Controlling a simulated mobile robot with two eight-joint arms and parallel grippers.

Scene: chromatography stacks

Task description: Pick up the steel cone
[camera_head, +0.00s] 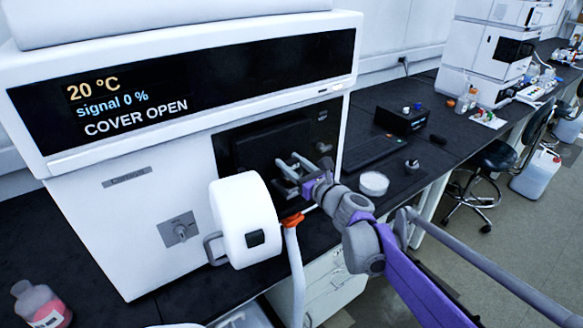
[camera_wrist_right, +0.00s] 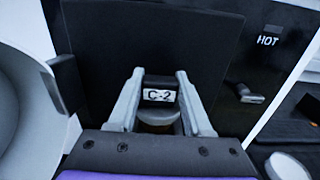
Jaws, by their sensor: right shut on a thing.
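My right gripper (camera_head: 288,164) reaches into the dark opening at the front of the large white instrument (camera_head: 150,160). In the right wrist view its two grey fingers (camera_wrist_right: 157,80) stand on either side of a small dark piece with a white C-2 label, and a round dull metal part shows just below it. I take this piece to be the steel cone (camera_wrist_right: 158,118). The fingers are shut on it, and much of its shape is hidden. In the head view the cone is too small to make out. My left gripper is not in view.
A white round cover (camera_head: 240,215) hangs open left of the gripper, close to it. A display reads COVER OPEN. In the wrist view a HOT label (camera_wrist_right: 268,40) and a small lever (camera_wrist_right: 246,94) are at right. A white dish (camera_head: 374,183) sits on the dark bench.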

